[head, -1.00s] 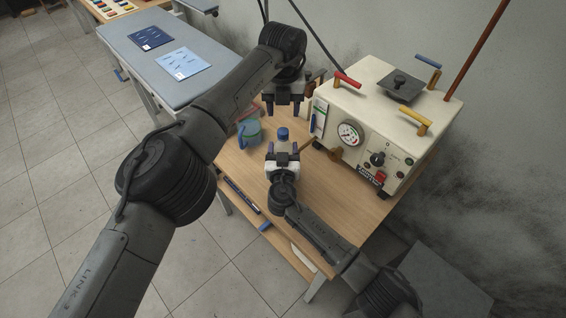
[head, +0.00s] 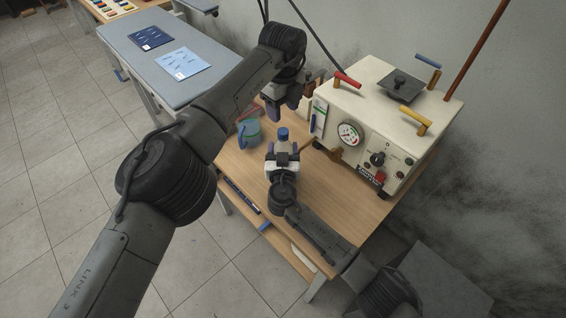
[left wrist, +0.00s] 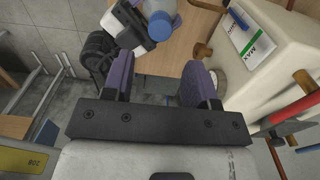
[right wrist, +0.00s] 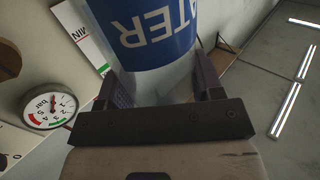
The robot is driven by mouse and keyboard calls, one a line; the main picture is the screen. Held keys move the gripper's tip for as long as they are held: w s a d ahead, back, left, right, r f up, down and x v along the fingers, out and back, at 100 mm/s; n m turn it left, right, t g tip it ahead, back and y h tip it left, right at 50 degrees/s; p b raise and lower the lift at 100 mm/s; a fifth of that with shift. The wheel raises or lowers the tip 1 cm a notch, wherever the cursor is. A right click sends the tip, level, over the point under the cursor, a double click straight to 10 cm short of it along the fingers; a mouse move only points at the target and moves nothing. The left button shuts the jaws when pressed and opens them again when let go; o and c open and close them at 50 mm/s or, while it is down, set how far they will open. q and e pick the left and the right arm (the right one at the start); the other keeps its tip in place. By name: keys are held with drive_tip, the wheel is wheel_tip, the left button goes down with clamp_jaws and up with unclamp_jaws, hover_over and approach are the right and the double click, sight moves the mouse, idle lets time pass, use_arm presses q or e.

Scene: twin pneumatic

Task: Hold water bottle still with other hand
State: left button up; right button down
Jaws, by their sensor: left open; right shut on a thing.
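The water bottle (head: 283,136) stands on the wooden table with its blue cap on top. Its blue label with the letters "ATER" (right wrist: 155,35) fills the upper part of the right wrist view. My left gripper (head: 273,112) is open and empty, above and slightly behind the bottle. In the left wrist view the blue cap (left wrist: 161,27) shows between and beyond the open purple fingers (left wrist: 157,83), apart from them.
A cream machine (head: 375,125) with a gauge (head: 349,133), a red handle and yellow-brown handles stands right of the bottle. The wooden table (head: 330,205) is clear in front. A grey table (head: 165,50) stands at the back left.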

sight(283, 131)
use_arm(q)
drive_tip(key=shift+f, duration=4.05)
